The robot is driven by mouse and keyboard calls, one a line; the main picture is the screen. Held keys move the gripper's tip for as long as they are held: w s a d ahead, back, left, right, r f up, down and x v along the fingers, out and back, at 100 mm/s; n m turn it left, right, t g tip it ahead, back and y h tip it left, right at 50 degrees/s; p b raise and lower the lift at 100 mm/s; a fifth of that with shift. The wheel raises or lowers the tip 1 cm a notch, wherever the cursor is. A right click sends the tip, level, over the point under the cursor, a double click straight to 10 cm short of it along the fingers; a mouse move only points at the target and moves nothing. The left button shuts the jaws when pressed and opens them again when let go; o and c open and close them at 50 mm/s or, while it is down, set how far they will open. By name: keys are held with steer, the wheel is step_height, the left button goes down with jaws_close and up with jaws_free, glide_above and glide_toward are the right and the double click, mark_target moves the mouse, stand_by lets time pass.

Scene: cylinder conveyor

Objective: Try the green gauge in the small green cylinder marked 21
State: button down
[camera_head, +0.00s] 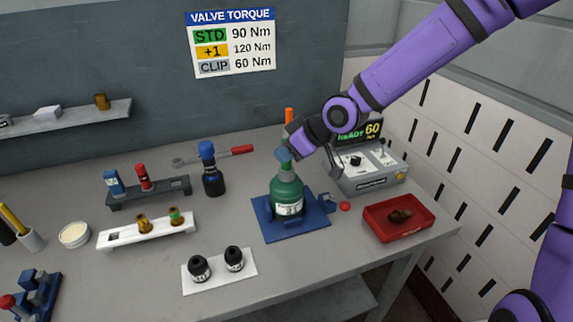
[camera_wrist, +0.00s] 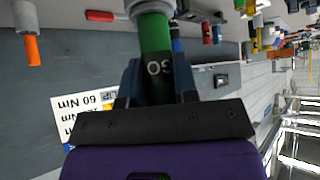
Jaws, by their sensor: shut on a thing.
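The small green cylinder (camera_head: 287,190) stands upright on a blue base (camera_head: 262,222); its white label seems to read 21. My gripper (camera_head: 284,154) is just above its grey neck, tilted in from the upper right. In the wrist view my gripper (camera_wrist: 158,82) is shut on the green gauge (camera_wrist: 154,36), whose dark band reads GO upside down. A grey piece (camera_wrist: 152,5) shows at the gauge's far end, cut by the frame edge. The gauge is mostly hidden in the head view. I cannot tell how far it sits in the neck.
A grey READY 60 box (camera_head: 366,170) and a red tray (camera_head: 398,225) with a brown part stand to the right. A blue-capped bottle (camera_head: 211,172), a white rack (camera_head: 147,232) and a white plate with two black pieces (camera_head: 219,276) are to the left. An orange-topped tool (camera_head: 289,115) stands behind.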

steer(key=shift+r, duration=0.15)
steer(key=shift+r, duration=3.55)
steer(key=shift+d, duration=0.1)
